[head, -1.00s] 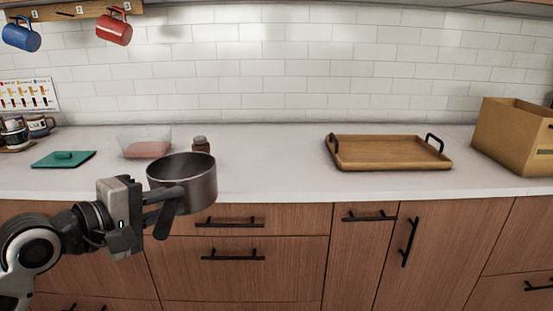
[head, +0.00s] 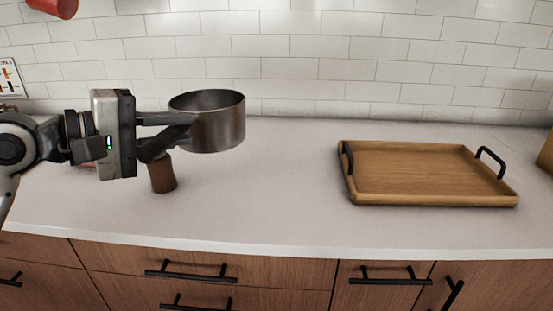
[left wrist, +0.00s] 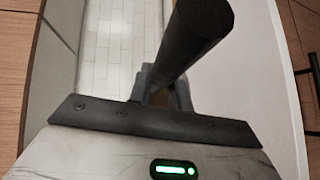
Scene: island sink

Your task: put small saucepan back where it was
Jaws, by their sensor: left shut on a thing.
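The small saucepan (head: 218,124) is a grey metal pot with a dark handle. It is held upright above the counter (head: 270,195) in the head view. My left gripper (head: 178,130) comes in from the left and is shut on the saucepan's handle. In the left wrist view the dark handle (left wrist: 200,30) shows end-on between the fingers, and the pot itself is hidden. My right gripper is not in view.
A wooden tray (head: 425,178) with black handles lies on the counter to the right. A brown jar (head: 162,173) stands below my left gripper. A red mug (head: 55,5) hangs at upper left. The counter between jar and tray is clear.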

